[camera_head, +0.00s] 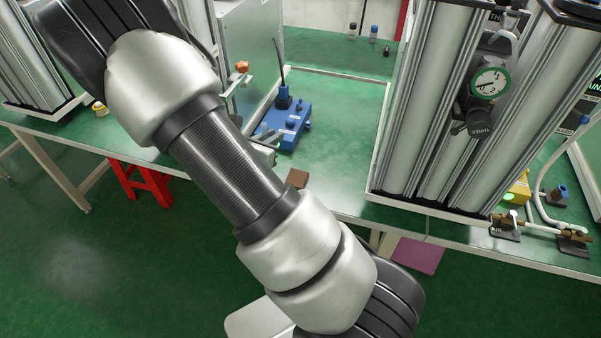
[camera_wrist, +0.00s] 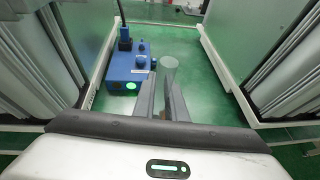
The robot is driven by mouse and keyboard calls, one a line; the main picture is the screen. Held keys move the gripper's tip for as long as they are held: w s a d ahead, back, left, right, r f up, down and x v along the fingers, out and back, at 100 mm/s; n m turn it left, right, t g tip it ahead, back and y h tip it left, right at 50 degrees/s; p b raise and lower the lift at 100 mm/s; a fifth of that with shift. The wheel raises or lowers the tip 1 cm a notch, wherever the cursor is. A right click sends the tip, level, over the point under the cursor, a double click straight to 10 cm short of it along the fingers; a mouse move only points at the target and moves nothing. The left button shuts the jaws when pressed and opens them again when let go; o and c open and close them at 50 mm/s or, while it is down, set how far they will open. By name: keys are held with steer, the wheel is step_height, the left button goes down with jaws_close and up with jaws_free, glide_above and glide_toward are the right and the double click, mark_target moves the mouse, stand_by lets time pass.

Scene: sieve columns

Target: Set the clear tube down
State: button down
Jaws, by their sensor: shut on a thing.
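In the wrist view, the two grey fingers of my gripper (camera_wrist: 164,95) reach forward between two tall units. They are shut on the clear tube (camera_wrist: 169,63), which shows as a pale, see-through round shape at the fingertips. The green bench top (camera_wrist: 195,75) shows beyond and below it. I cannot tell whether the tube touches the bench. In the head view my arm crosses the picture, and I cannot make out the tube there.
A blue device (camera_wrist: 128,68) with an upright black rod stands just left of the fingers; it also shows in the head view (camera_head: 285,128). Metal columns with a pressure gauge (camera_head: 489,82) stand at right. The bench right of the blue device (camera_head: 345,125) is clear.

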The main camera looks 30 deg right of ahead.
steer(key=d+f+b, duration=0.4)
steer(key=d+b, duration=0.2)
steer(key=d, duration=1.1)
steer(key=shift+m+g+h, duration=0.3)
steer(key=shift+g+h, duration=0.1)
steer(key=shift+s+d+f+b, duration=0.15)
steer(key=shift+f+b, duration=0.2)
steer(key=shift+f, duration=1.35)
steer(key=shift+s+d+f+b, duration=0.1)
steer(key=shift+s+f+b, duration=0.2)
steer(key=shift+f, duration=1.35)
steer(key=shift+s+d+f+b, duration=0.1)
steer(key=shift+f+b, duration=0.3)
steer(key=shift+f, duration=1.3)
steer(key=c, duration=2.2)
jaws_free()
steer(key=o, duration=0.4)
steer(key=shift+r, duration=0.1)
